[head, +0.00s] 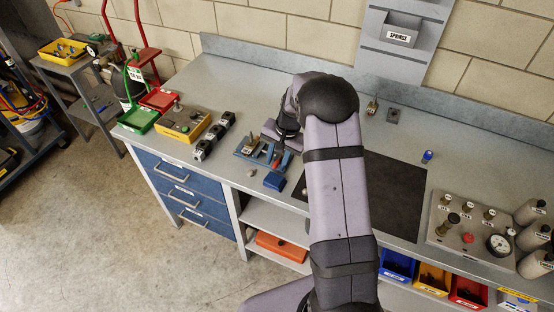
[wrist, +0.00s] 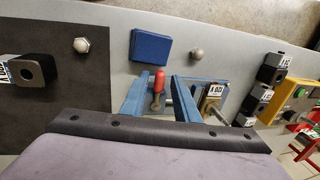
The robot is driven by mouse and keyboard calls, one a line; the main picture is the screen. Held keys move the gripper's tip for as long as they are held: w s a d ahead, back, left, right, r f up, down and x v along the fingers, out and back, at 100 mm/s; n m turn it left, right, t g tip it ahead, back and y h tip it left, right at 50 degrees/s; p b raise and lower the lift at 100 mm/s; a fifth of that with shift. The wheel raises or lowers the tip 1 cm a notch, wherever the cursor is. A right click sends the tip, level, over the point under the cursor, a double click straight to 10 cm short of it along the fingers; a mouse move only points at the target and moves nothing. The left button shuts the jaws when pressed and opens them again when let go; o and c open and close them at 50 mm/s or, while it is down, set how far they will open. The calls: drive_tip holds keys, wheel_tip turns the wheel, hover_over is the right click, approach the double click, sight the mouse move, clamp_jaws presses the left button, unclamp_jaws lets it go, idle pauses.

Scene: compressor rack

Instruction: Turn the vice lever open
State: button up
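The blue vice (head: 243,154) sits on the bench left of my arm. Its lever with a red grip (head: 277,164) shows at its right side. A brass-coloured block with a white label (wrist: 211,95) sits at the vice, right of the lever. My gripper (head: 273,131) is over the far side of the vice, close to it.
A blue block (head: 274,181) and a small grey knob (head: 252,173) lie in front of the vice. A dark mat (head: 395,195) lies right of my arm. The bench behind is mostly clear.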

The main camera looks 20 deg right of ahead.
clamp_jaws()
